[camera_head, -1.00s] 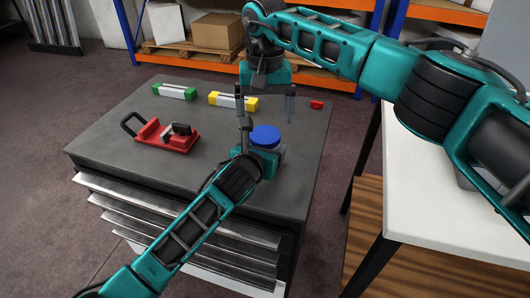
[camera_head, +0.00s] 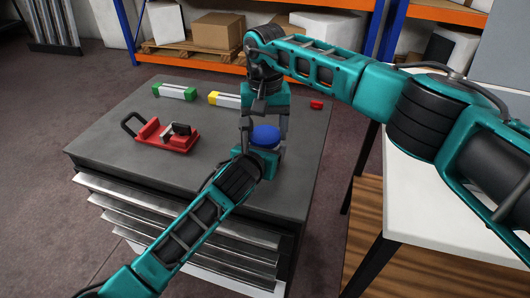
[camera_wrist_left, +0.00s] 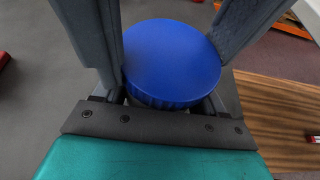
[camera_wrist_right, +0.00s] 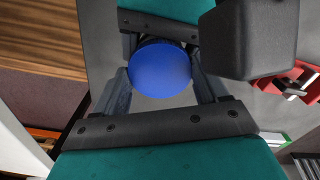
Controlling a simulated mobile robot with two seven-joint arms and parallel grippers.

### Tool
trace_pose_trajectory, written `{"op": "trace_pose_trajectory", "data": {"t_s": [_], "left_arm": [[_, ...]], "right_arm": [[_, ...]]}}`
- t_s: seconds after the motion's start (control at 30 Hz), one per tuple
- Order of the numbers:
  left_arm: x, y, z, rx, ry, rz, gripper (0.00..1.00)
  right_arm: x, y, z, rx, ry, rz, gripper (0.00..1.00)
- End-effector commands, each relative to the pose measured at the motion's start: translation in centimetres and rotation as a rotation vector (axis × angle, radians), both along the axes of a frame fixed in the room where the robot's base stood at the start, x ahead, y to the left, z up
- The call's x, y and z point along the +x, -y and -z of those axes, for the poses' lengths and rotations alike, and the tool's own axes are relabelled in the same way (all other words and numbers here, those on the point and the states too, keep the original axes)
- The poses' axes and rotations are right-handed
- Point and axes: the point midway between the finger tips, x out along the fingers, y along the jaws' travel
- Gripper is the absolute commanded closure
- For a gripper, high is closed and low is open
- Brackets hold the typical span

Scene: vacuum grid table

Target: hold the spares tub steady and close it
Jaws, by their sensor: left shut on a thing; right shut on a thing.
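The spares tub stands upright near the front right of the dark cabinet top, its body almost wholly hidden by my left gripper. Its round blue lid (camera_head: 265,137) sits on top and also shows in the left wrist view (camera_wrist_left: 172,58) and the right wrist view (camera_wrist_right: 160,70). I cannot tell whether the lid is fully seated. My left gripper (camera_head: 264,157) is shut on the tub's body, low down from the front. My right gripper (camera_head: 265,131) points down from above, its fingers shut on the lid on opposite sides.
A red tool (camera_head: 162,135) lies at the left of the cabinet top (camera_head: 215,165). A green-ended block (camera_head: 174,91), a yellow-ended block (camera_head: 224,99) and a small red piece (camera_head: 316,105) lie along the back. A white table (camera_head: 425,215) stands at the right.

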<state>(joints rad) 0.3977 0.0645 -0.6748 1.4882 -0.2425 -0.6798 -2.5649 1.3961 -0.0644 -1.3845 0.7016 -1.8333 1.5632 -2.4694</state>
Motion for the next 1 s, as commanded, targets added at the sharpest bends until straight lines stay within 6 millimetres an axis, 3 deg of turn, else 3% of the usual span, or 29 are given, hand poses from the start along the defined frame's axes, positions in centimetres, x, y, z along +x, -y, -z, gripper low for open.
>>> {"op": "trace_pose_trajectory", "data": {"t_s": [0.3, 0.47, 0.8, 1.0], "left_arm": [[0.0, -0.02, 0.04, 0.0, -0.001, 0.0, 1.0], [0.0, -0.02, 0.04, 0.0, -0.001, 0.0, 1.0], [0.0, -0.02, 0.04, 0.001, -0.001, -0.001, 1.0], [0.0, -0.02, 0.04, 0.001, -0.001, -0.001, 1.0]], "right_arm": [[0.01, 0.0, -0.03, 0.0, 0.0, 0.0, 0.65], [0.01, 0.01, -0.04, 0.0, 0.001, 0.053, 0.65], [0.02, 0.04, -0.02, -0.001, 0.001, 0.615, 0.65], [0.02, 0.01, -0.01, 0.001, 0.0, 0.822, 0.65]]}}
